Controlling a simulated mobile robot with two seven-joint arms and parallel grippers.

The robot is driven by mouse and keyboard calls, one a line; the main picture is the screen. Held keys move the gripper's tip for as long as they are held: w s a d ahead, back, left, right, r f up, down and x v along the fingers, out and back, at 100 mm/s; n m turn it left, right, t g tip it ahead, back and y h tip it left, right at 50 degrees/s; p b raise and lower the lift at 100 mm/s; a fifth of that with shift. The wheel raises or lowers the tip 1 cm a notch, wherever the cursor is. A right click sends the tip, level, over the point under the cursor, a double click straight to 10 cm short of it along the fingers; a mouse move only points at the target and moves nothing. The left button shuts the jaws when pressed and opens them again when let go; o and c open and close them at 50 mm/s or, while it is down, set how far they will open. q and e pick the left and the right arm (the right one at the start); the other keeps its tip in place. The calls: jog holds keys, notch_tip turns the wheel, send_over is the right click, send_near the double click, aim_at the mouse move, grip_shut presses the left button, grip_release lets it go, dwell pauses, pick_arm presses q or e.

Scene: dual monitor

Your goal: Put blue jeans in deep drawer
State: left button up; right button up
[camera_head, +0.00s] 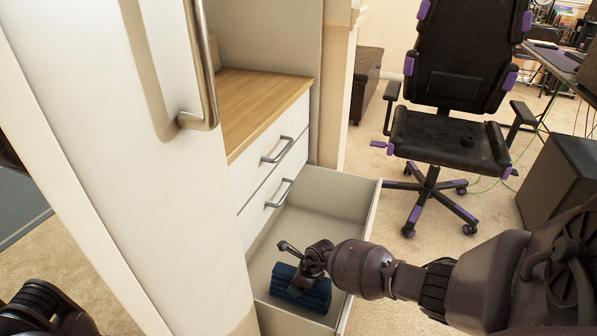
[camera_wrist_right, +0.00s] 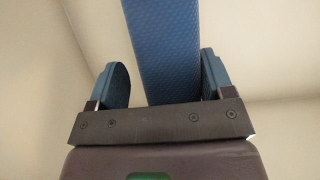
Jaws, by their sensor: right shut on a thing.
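The folded blue jeans (camera_head: 315,298) are inside the open deep drawer (camera_head: 328,193), near its front end in the head view. My right gripper (camera_head: 305,275) reaches down into the drawer and is shut on the jeans. In the right wrist view, the jeans (camera_wrist_right: 163,50) show as a blue textured strip between the two fingers of my right gripper (camera_wrist_right: 165,82). Whether the jeans touch the drawer floor is hard to tell. My left gripper is out of view; only a dark part of my left arm shows at the bottom left.
The drawer is the lowest in a white cabinet with a wooden top (camera_head: 262,100); two closed drawer fronts (camera_head: 262,165) are above it. A tall white door with a metal handle (camera_head: 205,75) stands at left. A black and purple chair (camera_head: 445,135) stands beyond the drawer.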

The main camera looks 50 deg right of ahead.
jog(key=shift+f, duration=0.2)
jog(key=o, duration=1.3)
jog(key=p+v, duration=0.2)
jog(key=v, duration=0.2)
jog(key=p+v, duration=0.2)
jog(key=v, duration=0.2)
jog(key=p+v, duration=0.2)
jog(key=v, duration=0.2)
jog(key=shift+w+r, duration=0.2)
jog(key=shift+w, duration=0.15)
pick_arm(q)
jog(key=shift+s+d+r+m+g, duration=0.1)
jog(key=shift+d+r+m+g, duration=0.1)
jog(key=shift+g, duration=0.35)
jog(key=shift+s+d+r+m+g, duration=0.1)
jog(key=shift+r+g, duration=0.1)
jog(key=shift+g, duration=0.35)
pick_arm(e)
jog(key=shift+s+d+r, duration=0.1)
jog(key=shift+s+r, duration=0.25)
jog(key=shift+s, duration=0.1)
